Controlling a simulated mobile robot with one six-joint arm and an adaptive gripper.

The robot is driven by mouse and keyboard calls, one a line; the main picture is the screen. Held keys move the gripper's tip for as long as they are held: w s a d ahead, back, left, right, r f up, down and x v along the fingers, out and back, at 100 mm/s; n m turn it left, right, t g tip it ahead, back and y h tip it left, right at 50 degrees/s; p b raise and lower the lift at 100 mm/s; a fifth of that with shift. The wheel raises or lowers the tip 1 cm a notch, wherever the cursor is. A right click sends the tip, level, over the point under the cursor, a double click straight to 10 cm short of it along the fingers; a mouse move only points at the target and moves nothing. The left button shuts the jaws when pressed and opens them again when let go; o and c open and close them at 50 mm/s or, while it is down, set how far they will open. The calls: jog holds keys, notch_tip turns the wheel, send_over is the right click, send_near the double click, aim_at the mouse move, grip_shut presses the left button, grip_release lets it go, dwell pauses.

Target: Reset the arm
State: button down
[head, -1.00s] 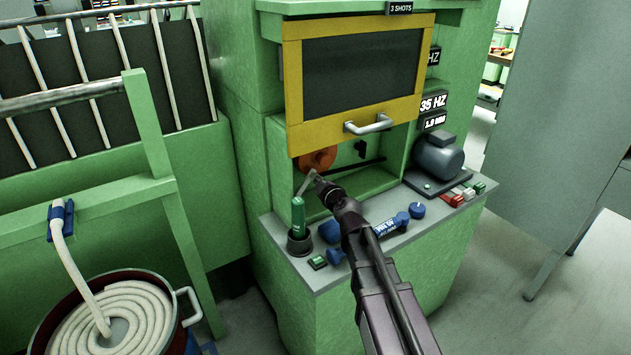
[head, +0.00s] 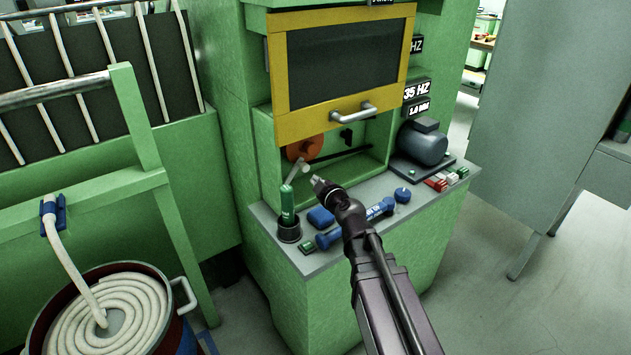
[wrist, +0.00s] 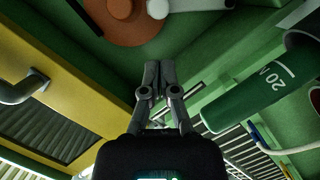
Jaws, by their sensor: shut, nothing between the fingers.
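My arm reaches up from the bottom of the head view, and my gripper (head: 318,182) is at its end in front of the green machine's opening. In the wrist view the two fingers (wrist: 152,75) meet at the tips with nothing between them.
A raised yellow-framed door (head: 290,126) with a grey handle (head: 353,112) is above the gripper. An orange disc (head: 305,147) sits inside the opening. Blue parts (head: 320,217), buttons and a grey motor (head: 422,145) line the ledge. A coiled hose drum (head: 178,290) stands at lower left.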

jog(key=s+d+f+m+g+h+p, duration=0.3)
jog(key=s+d+f+m+g+p, duration=0.1)
jog(key=s+d+m+g, duration=0.3)
jog(key=s+d+f+m+g+h+p, duration=0.3)
jog(key=s+d+m+g, duration=0.4)
jog(key=s+d, duration=0.3)
jog(key=s+m+h, duration=0.1)
jog(key=s, duration=0.2)
jog(key=shift+s+d+f+g+p, duration=0.3)
jog(key=shift+d+f+p, duration=0.1)
